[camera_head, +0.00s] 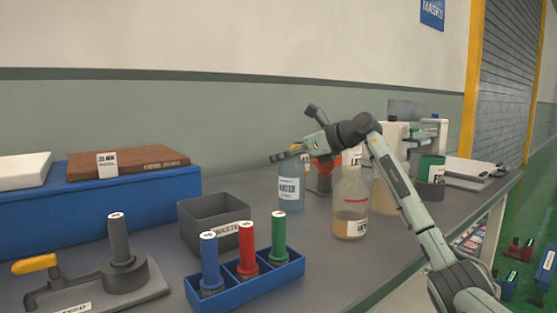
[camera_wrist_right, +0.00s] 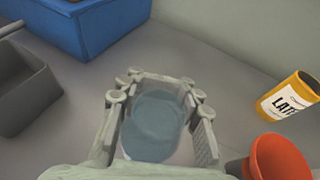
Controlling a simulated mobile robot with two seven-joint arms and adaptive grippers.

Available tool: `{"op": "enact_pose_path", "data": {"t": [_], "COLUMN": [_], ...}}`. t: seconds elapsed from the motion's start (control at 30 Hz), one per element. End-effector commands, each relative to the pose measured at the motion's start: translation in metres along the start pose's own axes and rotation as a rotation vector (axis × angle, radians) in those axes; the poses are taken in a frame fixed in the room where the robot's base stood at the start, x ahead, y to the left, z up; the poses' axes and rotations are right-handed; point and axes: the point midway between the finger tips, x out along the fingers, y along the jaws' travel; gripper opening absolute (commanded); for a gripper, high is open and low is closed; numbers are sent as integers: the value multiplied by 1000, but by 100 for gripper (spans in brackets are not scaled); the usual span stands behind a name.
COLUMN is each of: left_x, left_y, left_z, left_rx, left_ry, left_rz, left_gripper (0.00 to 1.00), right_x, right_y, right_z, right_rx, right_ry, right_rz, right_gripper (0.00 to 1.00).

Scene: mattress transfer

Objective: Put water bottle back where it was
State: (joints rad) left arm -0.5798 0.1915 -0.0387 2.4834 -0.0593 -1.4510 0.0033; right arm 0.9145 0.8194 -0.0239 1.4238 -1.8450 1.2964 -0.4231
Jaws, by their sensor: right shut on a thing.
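The water bottle (camera_head: 290,188), blue and clear with a white label reading WATER, is upright over the grey table, behind the waste bin's right side. I cannot tell whether its base touches the table. My right gripper (camera_head: 290,156) reaches it from the right and is shut on its top part. In the right wrist view the bottle (camera_wrist_right: 152,130) shows from above, between the two fingers of the gripper (camera_wrist_right: 158,105). My left gripper is not in view.
A latex bottle (camera_head: 350,205) stands just right of the water bottle. A grey waste bin (camera_head: 214,218) is to its left, and a blue rack (camera_head: 250,282) with coloured tubes is in front. An orange funnel (camera_wrist_right: 278,158) and a yellow latex container (camera_wrist_right: 290,98) stand close to the gripper.

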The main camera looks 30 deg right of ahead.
Motion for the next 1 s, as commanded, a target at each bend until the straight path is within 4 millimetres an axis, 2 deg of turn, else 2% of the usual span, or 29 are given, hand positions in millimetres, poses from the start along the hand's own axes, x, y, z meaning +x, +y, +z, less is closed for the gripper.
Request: {"op": "enact_pose_path", "data": {"t": [0.3,0.33,0.57,0.9,1.0], "left_x": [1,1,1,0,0], "left_y": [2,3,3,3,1], "left_z": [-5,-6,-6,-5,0], "left_rx": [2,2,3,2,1], "left_ry": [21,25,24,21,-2], "left_rz": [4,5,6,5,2], "left_gripper": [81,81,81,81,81], "right_x": [1,1,1,0,-4], "right_y": [0,0,0,0,-1], "right_z": [-2,-2,-2,0,0], "right_rx": [0,0,0,0,0], "right_ry": [0,0,0,0,0], "right_rz": [0,0,0,0,-2], "right_gripper": [0,25,54,55,55]}}
